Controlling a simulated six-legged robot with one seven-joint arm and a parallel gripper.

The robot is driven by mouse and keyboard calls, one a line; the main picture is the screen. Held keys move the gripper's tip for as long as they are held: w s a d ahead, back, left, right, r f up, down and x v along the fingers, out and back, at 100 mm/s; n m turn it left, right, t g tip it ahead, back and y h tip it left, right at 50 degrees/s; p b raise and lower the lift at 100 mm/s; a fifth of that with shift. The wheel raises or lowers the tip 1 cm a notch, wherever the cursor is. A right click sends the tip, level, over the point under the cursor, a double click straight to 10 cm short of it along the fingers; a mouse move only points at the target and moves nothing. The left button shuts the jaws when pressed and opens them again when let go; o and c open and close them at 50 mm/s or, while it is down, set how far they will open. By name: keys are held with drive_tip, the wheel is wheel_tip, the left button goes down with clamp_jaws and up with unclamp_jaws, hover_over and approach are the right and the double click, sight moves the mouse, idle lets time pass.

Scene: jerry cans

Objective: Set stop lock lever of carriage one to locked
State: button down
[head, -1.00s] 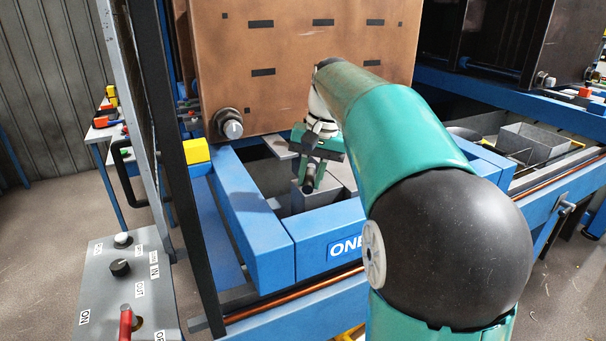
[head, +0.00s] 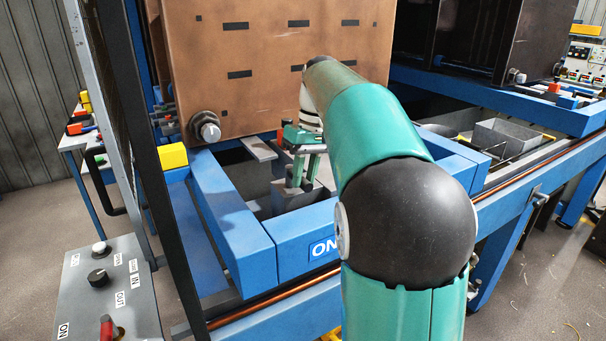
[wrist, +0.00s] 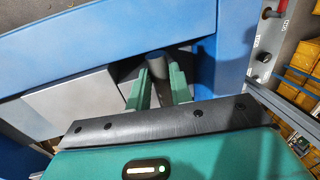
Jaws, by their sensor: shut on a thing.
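Carriage one is a blue frame (head: 238,234) with a partly hidden "ONE" label (head: 323,248) on its front beam. My gripper (head: 303,183) reaches down inside this frame, behind the front beam. In the wrist view my gripper (wrist: 160,86) has its two green fingers on either side of a dark round-ended bar (wrist: 157,66), which looks like the stop lock lever. It is shut on this bar. The lever's lower part and pivot are hidden, and I cannot tell its lock setting.
A large copper-brown block (head: 275,65) stands behind the frame. A black post and a grey control box (head: 110,290) with a red handle (head: 107,327) stand at the left. A yellow block (head: 173,156) sits on the frame's left corner. Grey metal boxes (wrist: 75,108) lie beside my fingers.

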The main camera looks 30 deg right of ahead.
drive_tip(key=shift+r, duration=0.1)
drive_tip(key=c, duration=1.3)
unclamp_jaws()
drive_tip(key=shift+o, duration=0.2)
wheel_tip(320, 180, up, 12)
drive_tip(key=d, duration=0.2)
drive_tip(key=shift+d, duration=0.2)
